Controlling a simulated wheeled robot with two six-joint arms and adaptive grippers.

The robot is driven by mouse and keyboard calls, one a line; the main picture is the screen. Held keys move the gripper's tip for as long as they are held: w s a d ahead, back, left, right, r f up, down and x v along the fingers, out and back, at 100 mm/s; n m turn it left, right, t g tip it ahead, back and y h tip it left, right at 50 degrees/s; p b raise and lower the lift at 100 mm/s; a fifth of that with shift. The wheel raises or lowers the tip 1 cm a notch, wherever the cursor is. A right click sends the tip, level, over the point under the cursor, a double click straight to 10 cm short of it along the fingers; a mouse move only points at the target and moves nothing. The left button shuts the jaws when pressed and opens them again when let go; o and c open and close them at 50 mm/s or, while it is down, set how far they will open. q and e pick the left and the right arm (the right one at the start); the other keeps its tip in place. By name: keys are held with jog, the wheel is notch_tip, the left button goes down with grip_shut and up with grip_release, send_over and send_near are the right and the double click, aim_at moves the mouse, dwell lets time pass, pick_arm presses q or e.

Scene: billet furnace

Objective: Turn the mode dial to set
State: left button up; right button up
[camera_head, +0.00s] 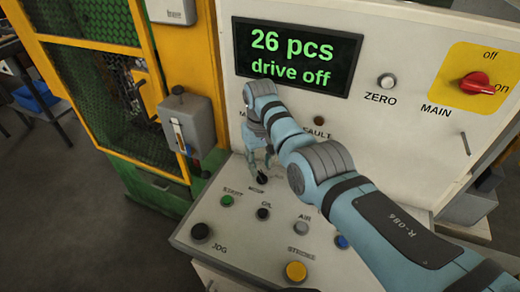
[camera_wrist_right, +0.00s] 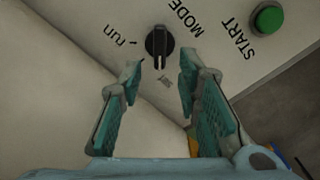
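The mode dial (camera_wrist_right: 157,41) is a small black knob in the right wrist view, below the word MODE and right of the word "run". Its grip bar runs roughly up and down in that view. A smaller label below it is too blurred to read surely. My right gripper (camera_wrist_right: 160,80) is open, its two teal fingers apart with nothing between them. The dial lies just beyond the fingertips, clear of both. In the head view my right gripper (camera_head: 259,164) points down just above the dial (camera_head: 261,180) on the sloping panel. My left gripper is not in view.
A green START button (camera_wrist_right: 268,18) is near the dial. The panel also holds a black JOG knob (camera_head: 201,232), a yellow button (camera_head: 296,271) and a blue button (camera_head: 341,241). The display (camera_head: 296,57) reads "26 pcs drive off". A red MAIN switch (camera_head: 477,84) is at right.

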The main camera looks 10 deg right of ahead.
aim_at(260, 172)
notch_tip(260, 172, up, 10)
jog(key=shift+f, duration=0.2)
jog(key=shift+f, duration=0.15)
